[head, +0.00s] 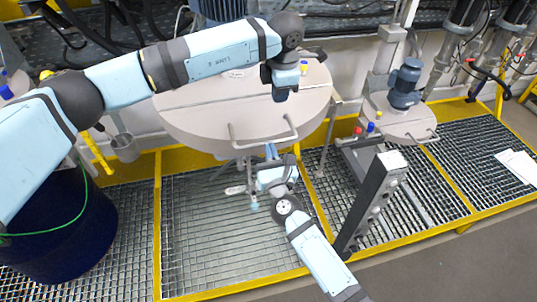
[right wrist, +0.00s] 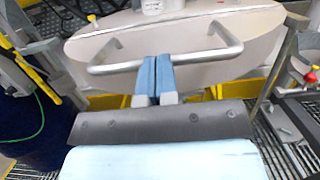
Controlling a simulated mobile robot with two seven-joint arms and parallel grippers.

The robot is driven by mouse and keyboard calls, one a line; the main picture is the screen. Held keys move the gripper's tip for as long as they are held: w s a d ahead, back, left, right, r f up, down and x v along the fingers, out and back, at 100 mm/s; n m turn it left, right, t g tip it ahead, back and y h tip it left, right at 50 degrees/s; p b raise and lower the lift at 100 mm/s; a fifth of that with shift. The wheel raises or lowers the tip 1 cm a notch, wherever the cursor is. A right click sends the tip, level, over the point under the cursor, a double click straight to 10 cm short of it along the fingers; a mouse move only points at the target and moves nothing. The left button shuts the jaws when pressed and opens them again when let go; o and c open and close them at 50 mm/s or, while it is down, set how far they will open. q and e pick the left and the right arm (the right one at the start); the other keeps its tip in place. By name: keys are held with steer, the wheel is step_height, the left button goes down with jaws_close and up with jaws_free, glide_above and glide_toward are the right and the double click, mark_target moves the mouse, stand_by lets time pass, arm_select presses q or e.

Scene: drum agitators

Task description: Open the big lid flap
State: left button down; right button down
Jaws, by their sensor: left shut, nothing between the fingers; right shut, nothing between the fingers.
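The big lid flap (head: 205,125) is the front part of the round beige drum lid, lying flat and closed. A bent metal bar handle (head: 262,144) sits at its front edge; it also shows in the right wrist view (right wrist: 210,56). My right gripper (head: 271,152) is shut and empty just below and in front of this handle. In the right wrist view its blue fingertips (right wrist: 153,62) overlap the middle of the bar; I cannot tell whether they touch it. My left gripper (head: 280,97) is shut over the lid, pointing down, and hides part of it.
A smaller drum lid (head: 401,118) with a blue-grey motor (head: 405,82) stands to the right. A dark control post (head: 372,200) stands right of my right arm. A dark blue barrel (head: 65,220) is at the left. Yellow beams (head: 158,230) frame the grating floor.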

arm_select(q)
steer(key=c, duration=1.8)
jaws_free()
steer(key=shift+w, duration=0.1)
steer(key=o, duration=0.7)
steer(key=shift+c, duration=0.2)
arm_select(e)
steer(key=shift+s+a, duration=0.1)
steer(key=shift+a, duration=0.3)
